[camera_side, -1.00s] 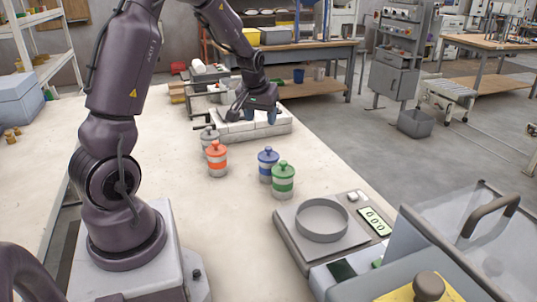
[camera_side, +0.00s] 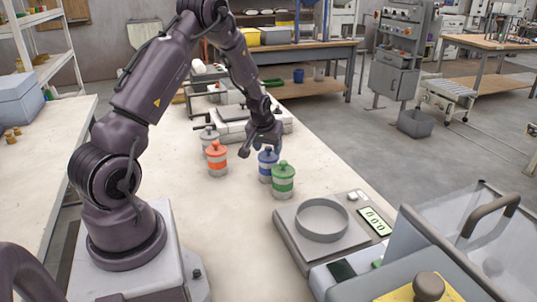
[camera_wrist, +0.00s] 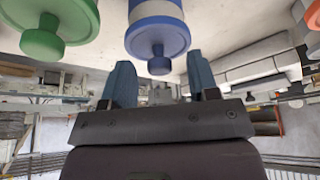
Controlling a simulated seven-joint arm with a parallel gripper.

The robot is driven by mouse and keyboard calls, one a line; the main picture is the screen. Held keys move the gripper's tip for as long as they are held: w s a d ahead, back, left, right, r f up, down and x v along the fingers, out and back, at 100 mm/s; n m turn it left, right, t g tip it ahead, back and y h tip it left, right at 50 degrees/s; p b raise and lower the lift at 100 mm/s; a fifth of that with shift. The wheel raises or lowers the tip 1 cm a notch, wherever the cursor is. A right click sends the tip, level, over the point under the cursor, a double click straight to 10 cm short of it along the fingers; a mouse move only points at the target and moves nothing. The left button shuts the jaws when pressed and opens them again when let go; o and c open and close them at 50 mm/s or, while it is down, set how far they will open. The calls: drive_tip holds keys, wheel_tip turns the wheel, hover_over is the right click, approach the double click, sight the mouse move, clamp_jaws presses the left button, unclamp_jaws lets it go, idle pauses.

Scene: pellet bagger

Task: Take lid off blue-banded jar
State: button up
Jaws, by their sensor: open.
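The blue-banded jar (camera_side: 265,174) stands upright on the table between the orange and green jars, with its blue lid (camera_side: 268,155) on. My gripper (camera_side: 262,149) is just above and behind this lid in the side view, partly overlapping it. In the wrist view my gripper (camera_wrist: 159,58) has its two blue-grey fingers spread wide and nothing between them is held. The blue lid (camera_wrist: 157,38) and its round knob (camera_wrist: 159,66) show upside down there, the knob in line with the gap between the fingers. Whether a finger touches the lid cannot be told.
The green-banded jar (camera_side: 283,183) stands close to the right and the orange-banded jar (camera_side: 217,162) to the left. A grey-lidded jar (camera_side: 209,138) is behind the orange one. A scale with a ring (camera_side: 323,219) is at front right.

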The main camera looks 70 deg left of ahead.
drive_tip(key=shift+f, duration=0.2)
drive_tip(key=c, duration=1)
drive_tip(key=shift+r, duration=0.15)
